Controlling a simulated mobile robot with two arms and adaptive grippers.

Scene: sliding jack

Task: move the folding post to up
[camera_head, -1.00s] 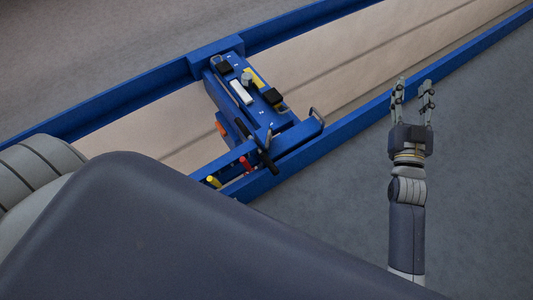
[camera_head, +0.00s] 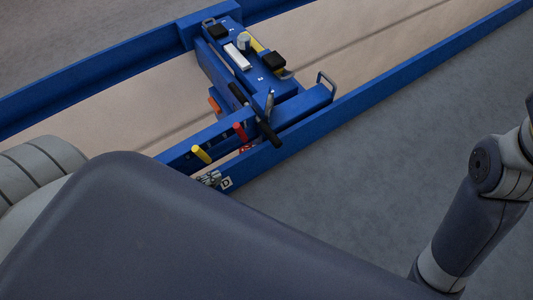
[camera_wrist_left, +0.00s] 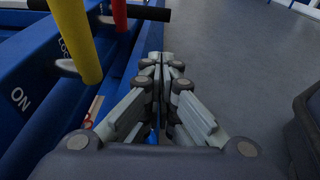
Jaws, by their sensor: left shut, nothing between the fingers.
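The blue sliding jack (camera_head: 225,72) sits across the blue rails in the head view. A yellow lever (camera_head: 201,154), a red lever (camera_head: 239,131) and a black-handled bar (camera_head: 266,131) stand at its near end. I cannot tell for sure which part is the folding post.
Black pads (camera_head: 273,60), a white bar (camera_head: 237,57) and a grey knob (camera_head: 243,42) top the jack. A blue rail (camera_head: 390,93) runs along the near side. The grey floor (camera_head: 350,170) to the right is clear. My body hides the lower left.

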